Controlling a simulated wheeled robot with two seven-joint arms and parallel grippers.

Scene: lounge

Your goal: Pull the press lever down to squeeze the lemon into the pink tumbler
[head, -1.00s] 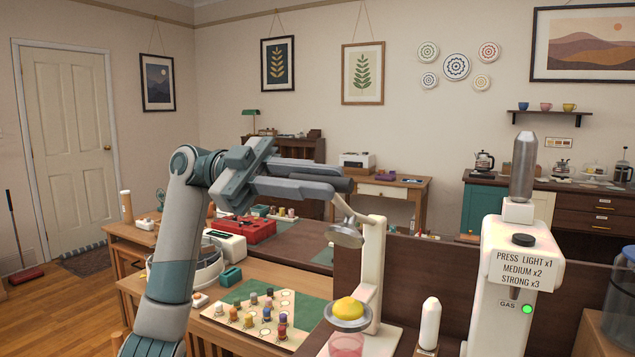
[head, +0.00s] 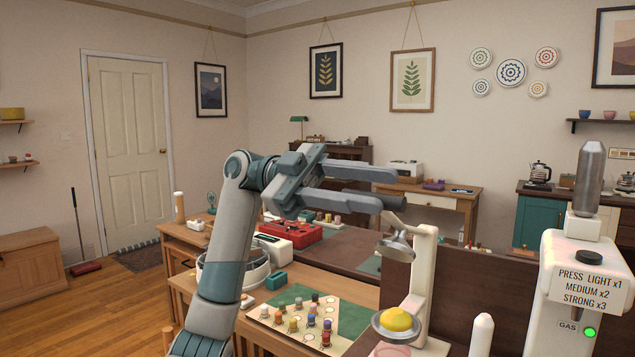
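The lemon press (head: 425,285) is a cream column at the lower right. Its metal pressing cup (head: 394,248) hangs raised above the yellow lemon half (head: 397,319), which sits in a metal dish (head: 399,334). The pink tumbler (head: 393,351) stands below the dish, mostly cut off by the bottom edge. The dark lever handle (head: 396,203) shows above the pressing cup. My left gripper (head: 391,189) is open, its fingers pointing right. The lower fingertip overlaps the lever handle in the picture; I cannot tell whether it touches. My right gripper is out of view.
A soda machine (head: 585,275) with a steel cylinder and green light stands right of the press. A board with coloured pegs (head: 310,321) lies left of it. A dark partition (head: 470,300) rises behind. A red box (head: 291,235) is farther back.

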